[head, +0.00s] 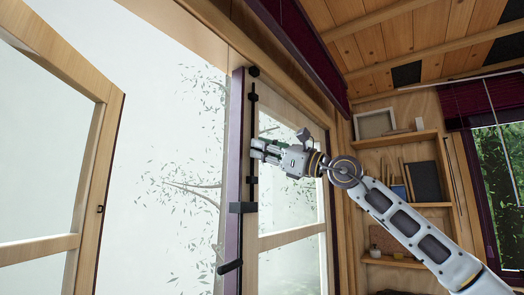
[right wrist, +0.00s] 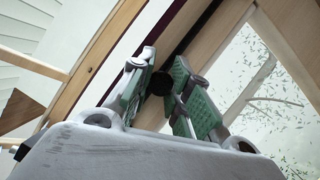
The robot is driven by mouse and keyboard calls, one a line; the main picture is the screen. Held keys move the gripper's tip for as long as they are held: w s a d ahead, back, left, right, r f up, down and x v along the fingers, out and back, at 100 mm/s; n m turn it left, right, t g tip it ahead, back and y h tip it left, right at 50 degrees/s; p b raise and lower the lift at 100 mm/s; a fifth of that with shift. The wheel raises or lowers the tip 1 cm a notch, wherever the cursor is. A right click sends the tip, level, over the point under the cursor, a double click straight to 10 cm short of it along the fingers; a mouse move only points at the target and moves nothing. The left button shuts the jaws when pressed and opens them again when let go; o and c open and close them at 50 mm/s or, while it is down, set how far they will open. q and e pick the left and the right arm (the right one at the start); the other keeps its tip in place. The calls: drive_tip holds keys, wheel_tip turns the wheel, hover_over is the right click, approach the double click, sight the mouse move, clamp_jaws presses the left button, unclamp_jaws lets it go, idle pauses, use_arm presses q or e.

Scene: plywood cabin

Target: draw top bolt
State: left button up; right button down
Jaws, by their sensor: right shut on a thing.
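The top bolt (head: 252,108) is a thin black vertical rod on the edge of the right-hand glazed leaf, with black brackets along it. Its upper end meets a black fitting (head: 253,71) near the top frame. My right gripper (head: 257,149) reaches in from the right and is shut on the bolt partway down. In the right wrist view, the green-padded fingers (right wrist: 165,75) stand either side of a dark round knob (right wrist: 159,84); its contact with the pads is partly hidden. My left gripper is not in view.
The left-hand leaf (head: 103,150) stands swung open, leaving a gap to the outside. A black block (head: 242,207) and a black handle (head: 230,267) sit lower on the right leaf's edge. Wooden shelves (head: 408,205) stand behind my right arm.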

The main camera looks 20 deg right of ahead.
drive_tip(key=shift+w+a+f, duration=0.15)
drive_tip(key=shift+f, duration=0.25)
drive_tip(key=c, duration=1.8)
unclamp_jaws()
drive_tip(key=o, duration=0.5)
drive_tip(key=shift+d+r, duration=0.1)
drive_tip(key=shift+d, duration=0.1)
drive_tip(key=shift+v, duration=6.05)
drive_tip(key=shift+r, duration=0.1)
